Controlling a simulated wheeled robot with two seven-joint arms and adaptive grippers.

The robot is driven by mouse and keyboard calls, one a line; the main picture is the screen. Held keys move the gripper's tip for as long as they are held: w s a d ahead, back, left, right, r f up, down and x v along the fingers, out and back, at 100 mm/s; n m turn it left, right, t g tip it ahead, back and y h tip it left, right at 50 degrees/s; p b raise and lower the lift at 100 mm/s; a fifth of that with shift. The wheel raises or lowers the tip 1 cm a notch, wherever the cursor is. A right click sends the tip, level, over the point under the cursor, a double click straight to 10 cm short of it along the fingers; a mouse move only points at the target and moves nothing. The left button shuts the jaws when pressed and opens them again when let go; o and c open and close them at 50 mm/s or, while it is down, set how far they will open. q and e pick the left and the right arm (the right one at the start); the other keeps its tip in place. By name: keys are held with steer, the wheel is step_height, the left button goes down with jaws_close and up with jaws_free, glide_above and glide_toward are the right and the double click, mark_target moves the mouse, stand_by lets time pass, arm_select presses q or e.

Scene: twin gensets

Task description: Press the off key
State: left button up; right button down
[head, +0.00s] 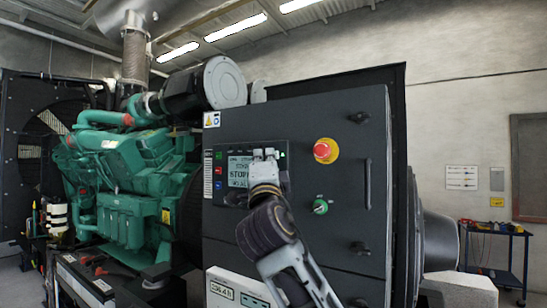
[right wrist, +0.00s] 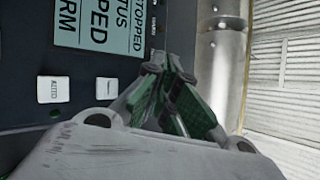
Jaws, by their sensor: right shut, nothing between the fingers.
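The control panel (head: 218,172) is set in the dark cabinet front, and its lit screen (head: 236,170) shows STOPPED. In the right wrist view the screen (right wrist: 97,22) appears turned on its side. A white key marked AUTO (right wrist: 54,90) and another white key (right wrist: 107,89) with a mark I cannot read sit beside it. I cannot make out a key marked off. My right gripper (head: 264,154) is shut and empty, in front of the panel's right part, hiding some of it. Its fingertips also show in the right wrist view (right wrist: 168,66); I cannot tell whether they touch the panel.
A red emergency button (head: 324,150) on yellow and a green knob (head: 320,206) are right of the panel. A vertical handle (head: 368,184) stands out farther right. The green engine (head: 128,175) is at left. A blue trolley (head: 495,245) stands at far right.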

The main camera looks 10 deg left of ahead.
steer(key=shift+s+a+b, duration=0.3)
steer(key=shift+s+b, duration=0.05)
steer(key=shift+s, duration=0.3)
steer(key=shift+s, duration=0.1)
steer(key=s+a+b, duration=0.2)
steer(key=s, duration=0.3)
steer(key=shift+s+a+b, duration=0.2)
steer(key=shift+s+b, duration=0.05)
steer(key=shift+b, duration=0.05)
stand_by(0.4)
steer(key=shift+f, duration=0.15)
stand_by(0.7)
